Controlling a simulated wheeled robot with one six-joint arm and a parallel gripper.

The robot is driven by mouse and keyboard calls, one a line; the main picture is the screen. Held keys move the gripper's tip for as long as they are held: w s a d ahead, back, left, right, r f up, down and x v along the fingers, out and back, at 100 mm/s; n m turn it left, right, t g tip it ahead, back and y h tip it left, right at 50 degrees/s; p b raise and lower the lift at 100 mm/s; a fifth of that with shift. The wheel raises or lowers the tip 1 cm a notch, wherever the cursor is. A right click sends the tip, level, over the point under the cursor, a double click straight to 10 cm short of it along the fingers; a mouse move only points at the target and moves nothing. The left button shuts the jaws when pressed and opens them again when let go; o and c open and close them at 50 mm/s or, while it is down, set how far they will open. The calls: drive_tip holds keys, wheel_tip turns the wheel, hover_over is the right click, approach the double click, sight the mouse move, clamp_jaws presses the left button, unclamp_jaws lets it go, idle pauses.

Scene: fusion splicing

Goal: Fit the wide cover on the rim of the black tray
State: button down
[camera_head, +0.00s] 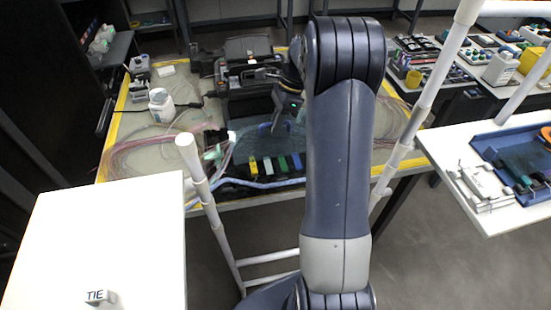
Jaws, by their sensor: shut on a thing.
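The black tray (229,188) lies on the bench at its front edge, with yellow, green and blue pieces in a row in it. My gripper (277,123) is above the back of the tray, partly hidden by my own arm. It is shut on what looks like the wide cover (284,141), a dark, see-through sheet. The cover is over or behind the tray's back part. I cannot tell whether it touches the rim. Its right side is hidden behind my arm.
A black machine (248,75) stands at the back of the bench. A pale blue cable (265,184) runs across the tray's front. White posts (194,165) stand close in front.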

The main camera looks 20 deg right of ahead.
sight(284, 129)
wheel_tip(284, 129, down, 10)
drive_tip(key=shift+r+p, duration=0.1)
drive_tip(key=shift+p, duration=0.25)
drive_tip(key=c, duration=1.5)
unclamp_jaws()
drive_tip(key=v, duration=1.2)
drive_tip(key=shift+b, duration=0.4)
